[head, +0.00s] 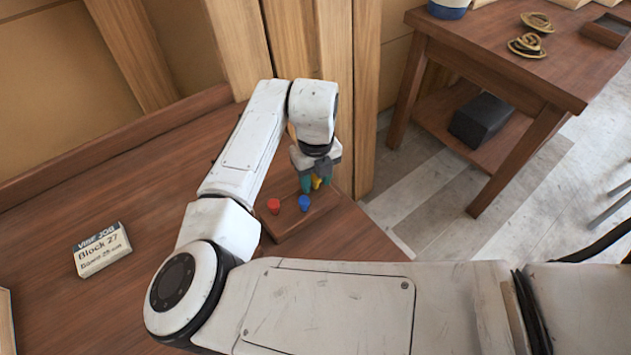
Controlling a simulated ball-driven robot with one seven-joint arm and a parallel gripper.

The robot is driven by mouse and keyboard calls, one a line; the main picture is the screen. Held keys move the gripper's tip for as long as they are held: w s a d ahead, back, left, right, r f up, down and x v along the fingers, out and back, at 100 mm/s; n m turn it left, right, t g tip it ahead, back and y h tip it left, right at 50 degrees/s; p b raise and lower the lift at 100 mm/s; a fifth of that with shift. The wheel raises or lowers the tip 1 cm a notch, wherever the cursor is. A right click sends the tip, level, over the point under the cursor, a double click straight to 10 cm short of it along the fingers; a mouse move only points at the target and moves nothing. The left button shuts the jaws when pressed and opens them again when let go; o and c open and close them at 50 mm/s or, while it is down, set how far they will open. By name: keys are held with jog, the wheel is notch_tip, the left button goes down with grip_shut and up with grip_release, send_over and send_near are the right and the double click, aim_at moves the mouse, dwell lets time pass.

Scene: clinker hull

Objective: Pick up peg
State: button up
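A small wooden peg block (325,206) sits on the bench under my gripper. A red peg (273,205) and a blue peg (304,203) stand upright on its near side. A green peg (306,184) and a yellow peg (316,183) show behind them, directly below my gripper (317,177). Their upper parts are partly hidden by the gripper's grey fingers. The fingers point down at these two pegs. I cannot tell whether they touch or close on either one.
Wooden posts (366,90) rise just behind the peg block. A side table (480,50) with coiled rope (526,45) stands at right.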

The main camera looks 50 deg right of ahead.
grip_shut()
jog(key=shift+r, duration=0.15)
